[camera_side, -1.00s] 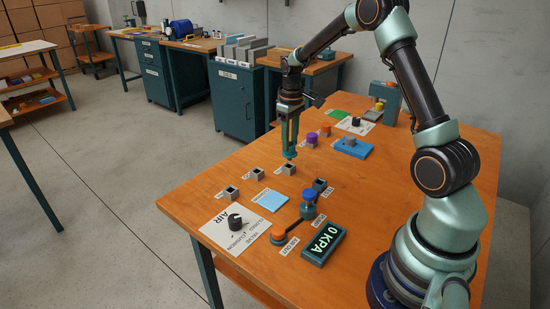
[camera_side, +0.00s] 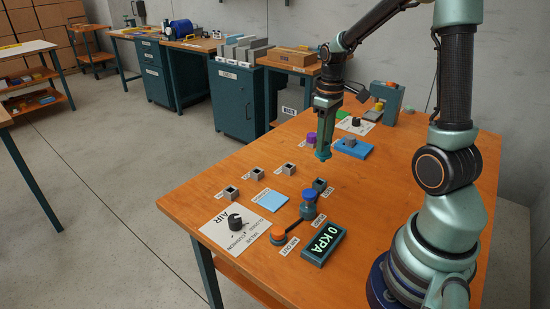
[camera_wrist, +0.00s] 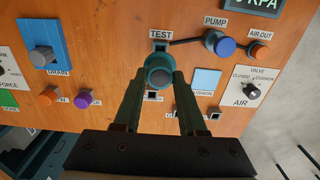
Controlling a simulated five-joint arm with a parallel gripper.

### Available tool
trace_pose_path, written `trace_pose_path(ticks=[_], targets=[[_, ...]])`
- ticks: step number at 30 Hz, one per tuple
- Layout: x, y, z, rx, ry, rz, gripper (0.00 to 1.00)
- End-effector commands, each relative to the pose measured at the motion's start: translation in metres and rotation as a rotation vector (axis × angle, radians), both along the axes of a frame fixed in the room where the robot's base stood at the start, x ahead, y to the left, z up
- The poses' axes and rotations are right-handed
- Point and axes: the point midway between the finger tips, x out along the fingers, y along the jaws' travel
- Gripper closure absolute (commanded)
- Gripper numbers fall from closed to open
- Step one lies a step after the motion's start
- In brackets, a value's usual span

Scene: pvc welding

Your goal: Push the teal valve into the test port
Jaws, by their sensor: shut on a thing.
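My gripper (camera_wrist: 157,80) is shut on the teal valve (camera_wrist: 157,62), a round teal piece with a grey centre, seen end-on between the fingertips in the wrist view. In the side view my gripper (camera_side: 323,155) points down, and its tips appear above the table, beyond the test port. The test port (camera_side: 319,184) is a small dark teal block with a dark opening. The valve and port look apart in the side view.
Three grey sockets (camera_side: 257,173) stand in a row to the left. A blue-topped pump (camera_side: 308,204), orange air-out knob (camera_side: 278,233), gauge reading 0 KPA (camera_side: 324,245) and air dial (camera_side: 236,223) are nearer the camera. A purple knob (camera_side: 311,138) and blue drain pad (camera_side: 354,149) lie beyond.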

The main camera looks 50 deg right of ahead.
Motion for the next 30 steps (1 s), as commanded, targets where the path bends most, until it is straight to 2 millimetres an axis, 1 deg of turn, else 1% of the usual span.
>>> trace_pose_path(ticks=[8,22,30], targets=[[0.0,0.0,-0.005,0.001,0.001,0.0,1.0],[0.0,0.0,-0.043,0.002,0.003,0.0,1.0],[0.001,0.0,-0.056,0.0,0.0,0.0,1.0]])
